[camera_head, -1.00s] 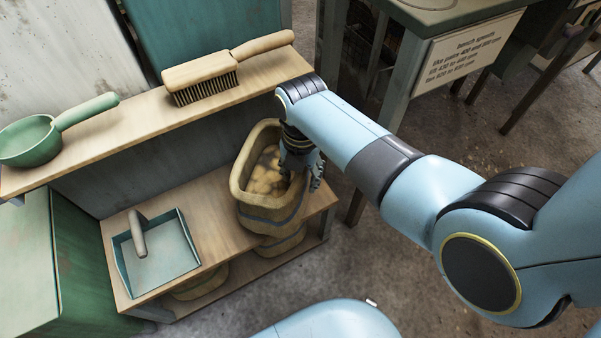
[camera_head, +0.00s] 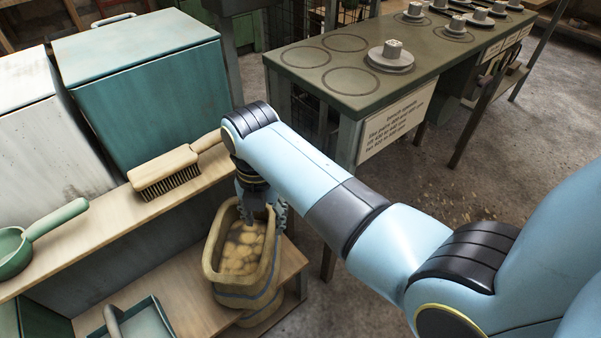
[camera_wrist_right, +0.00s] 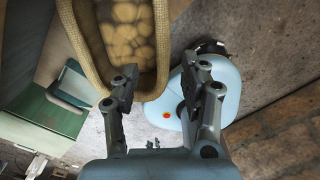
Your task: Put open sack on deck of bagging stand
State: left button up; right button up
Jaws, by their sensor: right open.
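The open sack (camera_head: 232,290), tan with a dark band and full of potato-like lumps, stands upright on the wooden lower deck (camera_head: 190,318) of the stand, near its right end. In the right wrist view the sack (camera_wrist_right: 161,40) shows its rim and contents at the top. My right gripper (camera_head: 264,213) is at the sack's far right rim, fingers pointing down. In the wrist view the gripper (camera_wrist_right: 162,84) has its fingers apart, with nothing held between them; one finger overlaps the rim, and I cannot tell whether it touches. My left gripper is not in view.
A wooden shelf (camera_head: 95,225) above the deck holds a brush (camera_head: 165,172) and a green scoop (camera_head: 15,250). A blue-green dustpan (camera_head: 148,318) lies on the deck, left of the sack. A green bench (camera_head: 345,85) with pulleys stands behind right.

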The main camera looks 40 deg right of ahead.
jog(key=w+d+r+m+t, duration=0.65)
jog(key=r+m+t, duration=0.2)
jog(key=m, duration=0.45)
jog(key=s+d+f+m+g, duration=0.15)
jog(key=s+f+m, duration=0.25)
jog(key=s+f, duration=0.55)
jog(key=s+f+m+g, duration=0.25)
jog(key=s+f, duration=0.45)
jog(key=f, duration=0.6)
jog(key=s+d+f+m+g, duration=0.1)
jog(key=s+f, duration=0.3)
jog(key=s, duration=0.6)
jog(key=s+d+f+m+g, duration=0.2)
jog(key=s+f+m, duration=0.2)
jog(key=s, duration=0.7)
jog(key=s+d+f+m+g+h, duration=0.1)
jog(key=s+f, duration=0.3)
jog(key=s, duration=0.7)
jog(key=shift+s+d+f+m, duration=0.15)
jog(key=shift+s+d+m, duration=0.1)
jog(key=shift+m, duration=0.5)
